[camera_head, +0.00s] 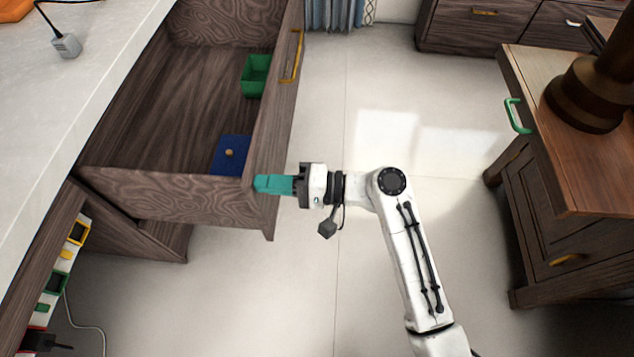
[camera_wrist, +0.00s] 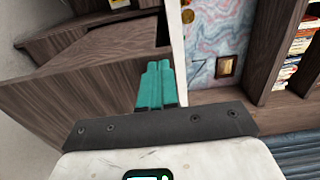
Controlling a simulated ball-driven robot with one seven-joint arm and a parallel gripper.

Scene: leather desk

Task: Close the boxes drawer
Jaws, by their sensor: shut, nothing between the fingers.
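The wooden drawer (camera_head: 165,182) is pulled far out from under the pale desktop in the head view. It holds a green open box (camera_head: 256,76) and a blue box (camera_head: 231,155) with a small round knob. A yellow handle (camera_head: 291,57) is on its front panel. My gripper (camera_head: 258,184), with teal fingers, is shut and empty at the near end of the front panel, on its outer side. The fingertips look touching or very close to the panel; I cannot tell which. In the wrist view the teal fingers (camera_wrist: 155,88) are together in front of a wooden panel (camera_wrist: 85,75).
A wooden cabinet (camera_head: 590,235) with a green handle (camera_head: 517,116) stands at the right. Another dark cabinet (camera_head: 520,28) is at the back. The pale floor (camera_head: 350,270) between is clear. A power strip (camera_head: 57,275) is under the desk at the left.

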